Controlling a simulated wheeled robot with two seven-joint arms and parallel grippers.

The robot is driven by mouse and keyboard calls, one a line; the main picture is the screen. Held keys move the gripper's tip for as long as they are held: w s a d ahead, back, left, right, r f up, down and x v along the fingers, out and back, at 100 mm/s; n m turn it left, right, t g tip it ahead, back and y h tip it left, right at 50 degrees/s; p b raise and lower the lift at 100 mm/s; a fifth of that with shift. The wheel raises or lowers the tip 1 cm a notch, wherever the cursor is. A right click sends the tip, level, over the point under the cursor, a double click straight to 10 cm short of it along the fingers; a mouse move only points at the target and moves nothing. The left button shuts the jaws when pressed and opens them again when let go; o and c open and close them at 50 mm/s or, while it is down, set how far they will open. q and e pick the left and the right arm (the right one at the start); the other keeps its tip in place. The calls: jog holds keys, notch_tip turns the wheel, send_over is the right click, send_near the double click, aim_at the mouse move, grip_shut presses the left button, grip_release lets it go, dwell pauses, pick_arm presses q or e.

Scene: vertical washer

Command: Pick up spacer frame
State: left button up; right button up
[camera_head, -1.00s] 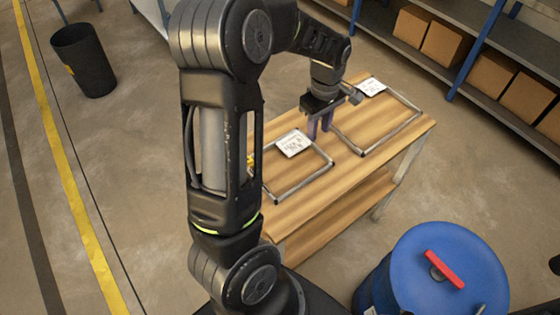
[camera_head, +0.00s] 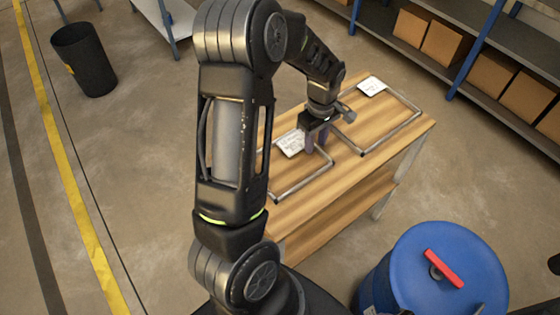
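Two thin grey spacer frames lie flat on the wooden table. The nearer frame (camera_head: 304,181) is partly hidden by my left arm and gripper. The farther frame (camera_head: 392,134) lies to the right and back. Each has a white label card beside or on it: the near card (camera_head: 291,143) and the far card (camera_head: 371,87). My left gripper (camera_head: 317,145) points down at the near frame's upper right side. Its purple-grey fingers are at or just above the bar; contact and finger gap cannot be made out. My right gripper is not in view.
A blue barrel (camera_head: 425,270) with a red handle (camera_head: 444,268) stands in front of the table at lower right. Shelves with cardboard boxes (camera_head: 447,44) line the back right. A black bin (camera_head: 84,60) stands at far left. Floor on the left is open.

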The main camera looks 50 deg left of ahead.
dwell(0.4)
pick_arm(q)
grip_shut()
dwell(0.4)
